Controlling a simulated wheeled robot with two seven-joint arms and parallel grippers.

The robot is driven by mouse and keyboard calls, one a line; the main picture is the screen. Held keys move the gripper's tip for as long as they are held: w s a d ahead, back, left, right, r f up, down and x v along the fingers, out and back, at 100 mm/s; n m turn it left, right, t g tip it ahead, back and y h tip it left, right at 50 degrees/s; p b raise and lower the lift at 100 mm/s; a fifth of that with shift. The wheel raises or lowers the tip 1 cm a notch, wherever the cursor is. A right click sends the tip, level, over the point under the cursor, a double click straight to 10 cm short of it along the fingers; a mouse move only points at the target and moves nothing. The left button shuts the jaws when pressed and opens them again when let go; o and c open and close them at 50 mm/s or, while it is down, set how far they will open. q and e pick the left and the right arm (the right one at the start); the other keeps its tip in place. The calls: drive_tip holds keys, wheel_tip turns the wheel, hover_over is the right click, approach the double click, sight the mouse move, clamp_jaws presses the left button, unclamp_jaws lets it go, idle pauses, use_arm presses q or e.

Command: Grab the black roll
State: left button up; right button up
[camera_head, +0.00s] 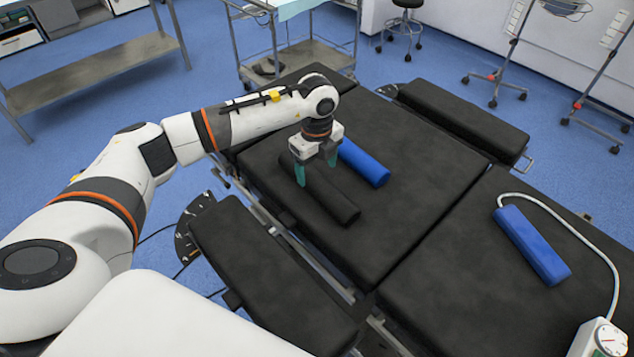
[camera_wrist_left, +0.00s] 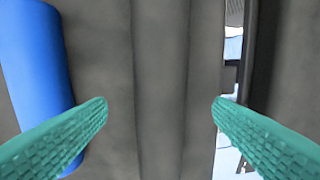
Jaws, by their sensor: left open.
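The black roll (camera_head: 332,199) lies on the black operating table (camera_head: 420,160), next to a blue roll (camera_head: 363,163). My left gripper (camera_head: 316,173) is open above the far part of the black roll, its green fingers pointing down on either side of it. In the left wrist view the black roll (camera_wrist_left: 161,90) runs up the middle between the two spread fingertips, with the blue roll (camera_wrist_left: 35,60) at the left. I cannot tell whether the fingers touch the roll. My right gripper is not in view.
Padded side boards (camera_head: 265,275) flank the table. A metal cart (camera_head: 300,55) stands behind it. The table surface right of the blue roll is clear.

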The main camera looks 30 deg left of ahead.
sight(317, 178)
use_arm(q)
wheel_tip(317, 178, down, 5)
drive_tip(key=shift+p, duration=0.45)
drive_tip(key=c, duration=1.2)
drive_tip(key=shift+r, duration=0.1)
